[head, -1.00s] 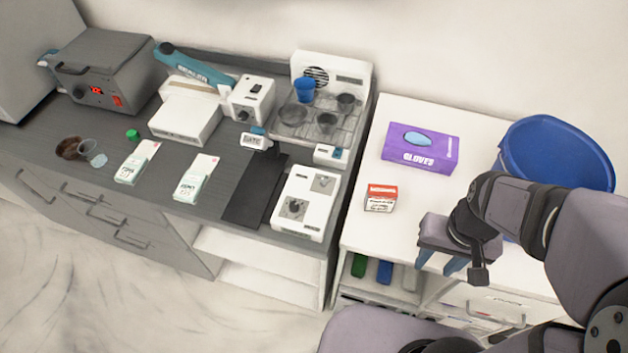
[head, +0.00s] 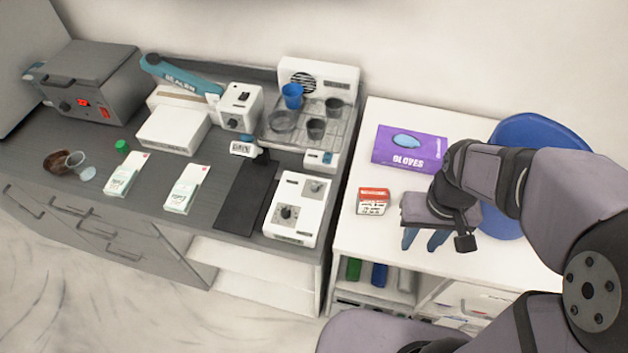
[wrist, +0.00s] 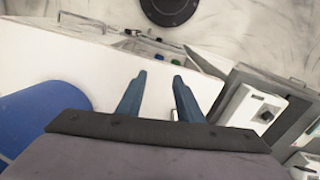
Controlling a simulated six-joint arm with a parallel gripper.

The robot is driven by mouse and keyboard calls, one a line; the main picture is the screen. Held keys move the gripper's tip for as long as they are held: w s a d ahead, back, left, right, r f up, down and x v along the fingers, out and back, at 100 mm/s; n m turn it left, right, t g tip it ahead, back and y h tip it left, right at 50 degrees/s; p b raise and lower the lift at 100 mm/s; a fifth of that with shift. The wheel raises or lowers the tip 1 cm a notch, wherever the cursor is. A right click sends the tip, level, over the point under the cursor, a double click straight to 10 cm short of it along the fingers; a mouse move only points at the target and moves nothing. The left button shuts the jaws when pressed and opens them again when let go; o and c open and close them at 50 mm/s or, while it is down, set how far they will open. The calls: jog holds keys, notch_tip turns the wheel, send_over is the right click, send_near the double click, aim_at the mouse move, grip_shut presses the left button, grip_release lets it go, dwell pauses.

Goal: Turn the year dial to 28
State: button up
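A white box with dials (head: 309,220) sits at the right end of the grey counter. It carries a large dark dial (head: 287,213) at its lower left and a smaller grey dial (head: 316,186) at its upper right. Their markings are too small to read, so I cannot tell which is the year dial or its setting. The white box also shows at the right of the wrist view (wrist: 240,108), with a dark dial (wrist: 266,115). My gripper (head: 423,240) is open and empty above the white table, well right of the box; its spread fingers show in the wrist view (wrist: 158,98).
A red and white carton (head: 373,202) stands between my gripper and the dial box. A purple glove box (head: 410,150) and a blue bin (head: 500,220) are close to my arm. A black mat (head: 245,200) lies left of the dial box, below a small label printer-like head (head: 243,148).

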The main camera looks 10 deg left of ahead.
jog(key=w+a+r+n, duration=0.1)
jog(key=w+a+n, duration=0.2)
jog(key=w+a, duration=0.3)
jog(key=r+n, duration=0.2)
jog(key=n, duration=0.5)
send_over(314, 186)
jog(key=shift+s+a+f, duration=0.1)
jog(key=shift+a+f, duration=0.05)
jog(key=shift+f, duration=0.1)
jog(key=shift+f+p, duration=1.2)
jog(key=shift+f, duration=2.45)
grip_shut()
